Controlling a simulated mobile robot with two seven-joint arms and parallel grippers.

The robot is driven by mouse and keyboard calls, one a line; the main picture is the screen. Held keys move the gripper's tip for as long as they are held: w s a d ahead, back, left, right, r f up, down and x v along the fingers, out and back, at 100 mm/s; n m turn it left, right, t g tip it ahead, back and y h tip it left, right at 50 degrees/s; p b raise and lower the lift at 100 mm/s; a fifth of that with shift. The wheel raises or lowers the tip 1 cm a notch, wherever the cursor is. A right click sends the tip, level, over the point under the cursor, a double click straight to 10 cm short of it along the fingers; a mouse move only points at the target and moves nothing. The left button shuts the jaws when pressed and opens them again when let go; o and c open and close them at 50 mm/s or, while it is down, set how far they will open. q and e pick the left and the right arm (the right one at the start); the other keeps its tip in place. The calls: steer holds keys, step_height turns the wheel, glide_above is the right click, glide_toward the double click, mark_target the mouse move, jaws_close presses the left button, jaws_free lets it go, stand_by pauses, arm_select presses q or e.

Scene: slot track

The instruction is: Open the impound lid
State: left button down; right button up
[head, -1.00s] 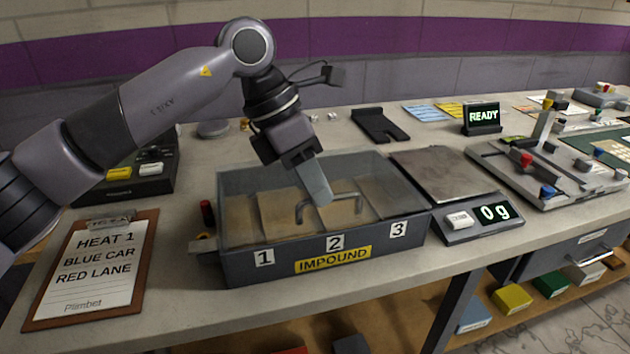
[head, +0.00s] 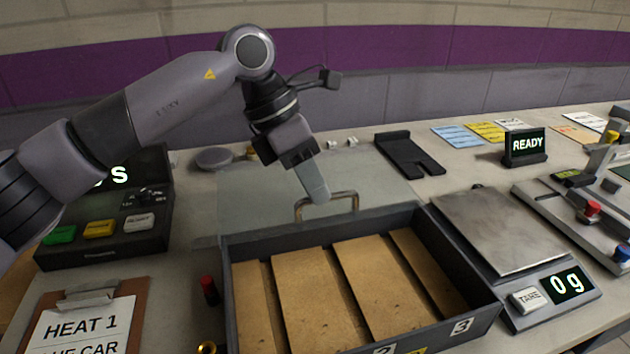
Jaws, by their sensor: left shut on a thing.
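The impound box (head: 487,304) stands open at the front middle, with bare tan compartments and numbered labels on its front wall. Its clear lid (head: 255,205) is slid or swung back behind the box, showing as a pale see-through sheet; I cannot tell its exact tilt. The lid's metal handle (head: 340,196) is at the lid's front edge, near the box's back wall. My left gripper (head: 318,197) is at the handle, shut on it, its fingers partly hiding it. My right gripper is not in view.
A scale (head: 545,290) reading 0 g stands right of the box. A clipboard (head: 135,300) and a button console (head: 105,240) are at left. A red-topped peg (head: 209,290) stands by the box's left side. A dark forked bracket (head: 410,155) lies behind.

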arm_select(q)
steer(key=shift+w+a, duration=0.2)
steer(key=shift+w, duration=0.45)
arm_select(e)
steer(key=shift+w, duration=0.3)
arm_select(q)
steer(key=c, duration=1.2)
jaws_free()
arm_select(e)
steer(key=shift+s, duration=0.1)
arm_select(q)
steer(key=shift+o, duration=0.2)
steer(key=v, duration=0.7)
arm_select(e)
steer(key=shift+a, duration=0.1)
arm_select(q)
steer(key=shift+r, duration=0.2)
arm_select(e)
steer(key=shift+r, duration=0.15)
